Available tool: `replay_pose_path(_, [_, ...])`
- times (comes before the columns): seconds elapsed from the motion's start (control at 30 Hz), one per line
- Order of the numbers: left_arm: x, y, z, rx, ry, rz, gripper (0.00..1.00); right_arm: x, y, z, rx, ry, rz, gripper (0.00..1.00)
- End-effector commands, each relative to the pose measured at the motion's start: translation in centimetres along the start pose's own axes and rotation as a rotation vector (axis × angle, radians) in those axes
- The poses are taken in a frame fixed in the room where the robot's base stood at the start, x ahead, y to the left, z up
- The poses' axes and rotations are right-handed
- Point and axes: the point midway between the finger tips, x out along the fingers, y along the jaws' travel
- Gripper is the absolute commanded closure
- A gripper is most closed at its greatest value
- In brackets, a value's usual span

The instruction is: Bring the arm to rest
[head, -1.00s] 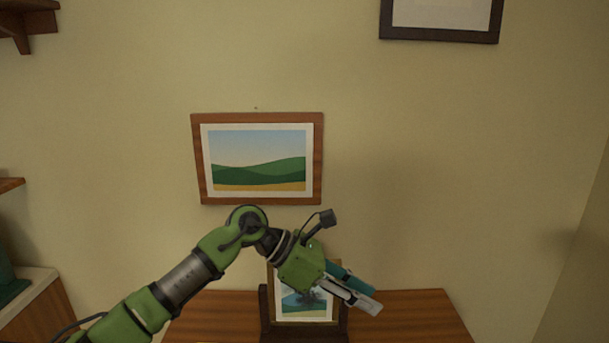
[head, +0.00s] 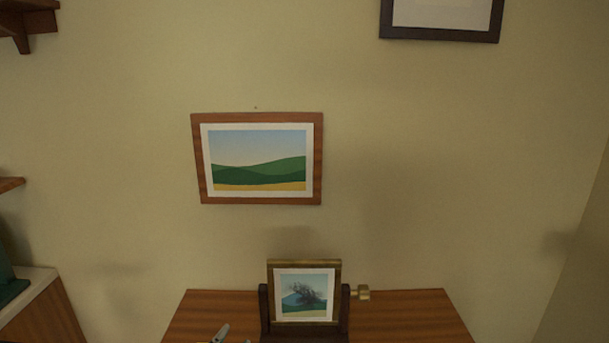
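Neither of my grippers is in the head view now, and no part of my arms shows. A wooden-framed picture of green hills (head: 258,196) hangs on the wall, slightly tilted. A small framed picture of a tree (head: 304,292) stands upright in a dark holder (head: 264,318) on the wooden table, with a brass-coloured knob (head: 361,292) at its right side.
The wooden table (head: 410,315) is clear on its right part. A grey-bladed tool (head: 220,333) lies at its front left, cut by the frame edge. A dark-framed picture (head: 440,34) hangs high. A cabinet (head: 40,310) and shelves (head: 28,22) are at left.

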Motion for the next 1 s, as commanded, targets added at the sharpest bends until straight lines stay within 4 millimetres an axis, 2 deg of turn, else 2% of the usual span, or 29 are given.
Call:
replay_pose_path(0.03, [-1.6,1.2,3.4,-0.071,-0.103,0.046,0.71,0.0,0.0,0.0,0.000,0.001,0.000,0.52])
replay_pose_path(0.1, [-4.3,3.0,7.7,-0.165,-0.247,0.108,0.71,0.0,0.0,-0.1,0.000,0.001,0.000,0.52])
replay_pose_path(0.2, [-8.3,5.3,12.5,-0.272,-0.426,0.187,0.71,0.0,0.0,-0.1,0.000,0.001,0.000,0.52])
replay_pose_path(0.3, [-12.1,7.1,15.6,-0.347,-0.566,0.248,0.71,0.0,0.0,-0.1,0.000,0.002,0.000,0.52])
replay_pose_path(0.5, [-18.7,9.7,19.4,-0.446,-0.778,0.340,0.71,0.0,0.0,-0.1,0.000,0.002,0.000,0.52])
replay_pose_path(0.7, [-24.4,11.6,21.6,-0.512,-0.948,0.413,0.71,0.0,0.0,-0.1,0.000,0.002,0.000,0.52])
replay_pose_path(0.8, [-22.7,13.0,23.3,-0.506,-0.949,0.415,0.71,0.0,0.1,-0.2,0.000,0.003,0.001,0.52])
replay_pose_path(1.0, [-20.7,16.2,27.0,-0.500,-0.967,0.425,0.71,0.0,0.1,-0.2,0.000,0.003,0.001,0.52])
